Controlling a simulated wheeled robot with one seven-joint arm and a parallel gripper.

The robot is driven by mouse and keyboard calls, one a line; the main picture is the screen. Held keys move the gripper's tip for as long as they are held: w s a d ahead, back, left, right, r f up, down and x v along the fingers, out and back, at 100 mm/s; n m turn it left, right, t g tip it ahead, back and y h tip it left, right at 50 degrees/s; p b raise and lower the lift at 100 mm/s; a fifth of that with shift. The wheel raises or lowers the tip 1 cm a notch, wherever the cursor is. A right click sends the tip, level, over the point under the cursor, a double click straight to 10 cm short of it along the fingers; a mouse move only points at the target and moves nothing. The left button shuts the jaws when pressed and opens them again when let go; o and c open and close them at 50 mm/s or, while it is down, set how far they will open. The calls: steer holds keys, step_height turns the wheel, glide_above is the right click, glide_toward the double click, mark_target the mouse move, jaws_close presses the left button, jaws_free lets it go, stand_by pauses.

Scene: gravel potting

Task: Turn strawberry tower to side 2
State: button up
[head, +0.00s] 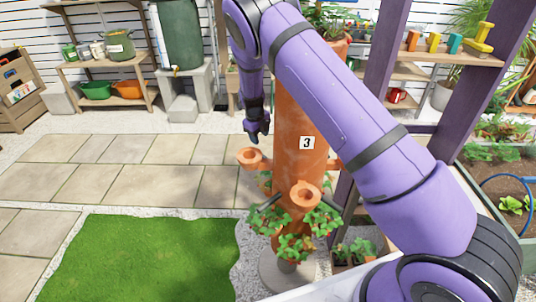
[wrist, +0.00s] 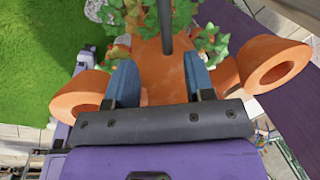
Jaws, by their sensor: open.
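The strawberry tower (head: 300,170) is an upright terracotta column with cup-like pockets, and a white label with the number 3 (head: 307,143) faces the head camera. Leafy plants with red berries (head: 295,245) hang around its lower part. My gripper (head: 257,134) points down at the tower's left side, above a left pocket (head: 249,158). In the wrist view my gripper (wrist: 162,78) is open and empty, its two blue-grey fingers apart in front of the terracotta body (wrist: 165,65). A dark rod (wrist: 165,22) shows beyond the fingers. I cannot tell whether the fingers touch the tower. My arm hides part of the tower's upper right.
Green turf (head: 145,258) and paving slabs (head: 130,165) lie open to the left. A purple post (head: 385,60) and shelf (head: 455,55) stand close at right, with a planter bed (head: 500,185) beyond. A water barrel (head: 178,35) stands at the back.

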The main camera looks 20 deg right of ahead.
mark_target(264, 156)
steer(key=shift+m, duration=0.4)
steer(key=f, duration=0.4)
steer(key=w+d+f, duration=0.1)
steer(key=f, duration=0.3)
steer(key=d+f, duration=0.1)
steer(key=f, duration=0.3)
steer(key=shift+w+d+f, duration=0.2)
steer(key=shift+w+f, duration=0.15)
steer(key=shift+w, duration=0.05)
jaws_close()
